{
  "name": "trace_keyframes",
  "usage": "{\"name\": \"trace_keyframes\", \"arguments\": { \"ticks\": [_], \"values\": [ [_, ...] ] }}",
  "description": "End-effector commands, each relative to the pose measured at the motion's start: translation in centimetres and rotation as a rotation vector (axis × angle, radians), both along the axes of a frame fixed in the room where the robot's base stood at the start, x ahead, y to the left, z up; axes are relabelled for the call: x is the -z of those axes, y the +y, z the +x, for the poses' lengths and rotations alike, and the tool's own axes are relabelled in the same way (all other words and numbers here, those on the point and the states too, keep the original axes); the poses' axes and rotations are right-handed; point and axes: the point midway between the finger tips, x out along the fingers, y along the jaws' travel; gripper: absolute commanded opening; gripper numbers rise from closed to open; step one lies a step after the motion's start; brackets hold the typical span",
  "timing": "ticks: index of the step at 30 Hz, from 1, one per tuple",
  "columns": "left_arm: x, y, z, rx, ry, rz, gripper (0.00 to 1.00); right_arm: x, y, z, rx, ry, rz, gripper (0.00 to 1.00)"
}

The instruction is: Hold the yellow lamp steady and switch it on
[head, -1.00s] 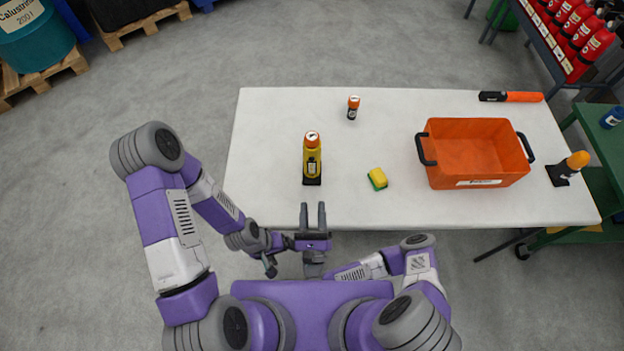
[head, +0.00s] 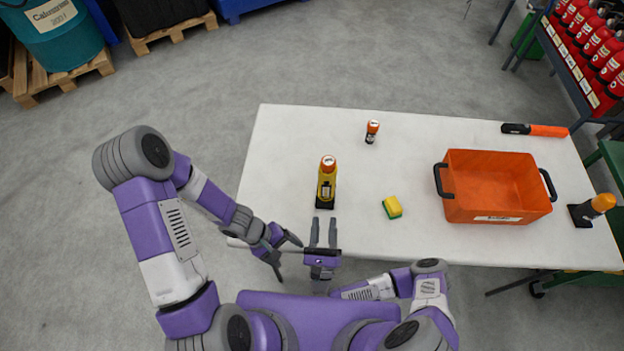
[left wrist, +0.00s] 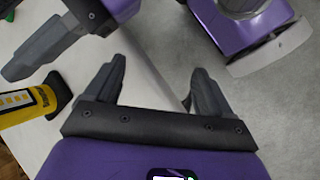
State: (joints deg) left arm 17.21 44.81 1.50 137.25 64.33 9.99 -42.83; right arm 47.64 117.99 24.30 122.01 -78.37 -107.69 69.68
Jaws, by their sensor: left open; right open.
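The yellow lamp (head: 327,183), with an orange-and-white top and a dark base, stands on the left part of the white table. Part of it also shows at the left edge of the left wrist view (left wrist: 32,104). My right gripper (head: 323,221) is open and empty, its fingers pointing at the lamp's base from the near side, a small gap away. My left gripper (head: 289,255) is open and empty at the table's near edge, just left of the right gripper and farther from the lamp. Its fingers (left wrist: 160,70) are spread in the left wrist view. The lamp's switch cannot be made out.
A yellow-green sponge (head: 393,207) lies right of the lamp. A small orange-topped black item (head: 372,131) stands behind. An orange bin (head: 497,208), an orange-black torch (head: 536,130) and an orange-headed lamp (head: 595,207) are farther right. The table (head: 275,150) is clear left of the lamp.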

Motion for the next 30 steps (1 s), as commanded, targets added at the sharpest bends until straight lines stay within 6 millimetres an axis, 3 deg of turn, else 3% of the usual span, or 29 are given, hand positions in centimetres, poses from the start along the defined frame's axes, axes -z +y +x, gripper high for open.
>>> {"name": "trace_keyframes", "arguments": {
  "ticks": [11, 16, 21, 30],
  "values": [
    [-5.8, -0.9, 9.6, -0.388, -0.175, -0.279, 0.83, 0.0, 0.0, 0.0, 0.000, 0.000, 0.000, 0.43],
    [-8.8, -2.1, 14.4, -0.716, -0.159, -0.552, 0.83, 0.0, 0.0, 0.0, 0.000, 0.000, 0.000, 0.43],
    [-10.8, -4.6, 16.2, -0.996, 0.084, -0.897, 0.83, 0.0, 0.0, 0.0, 0.000, 0.000, 0.000, 0.43],
    [-12.6, -6.2, 16.7, -1.161, 0.390, -1.195, 0.83, 0.0, 0.0, 0.0, 0.000, 0.000, 0.000, 0.43]
  ]
}}
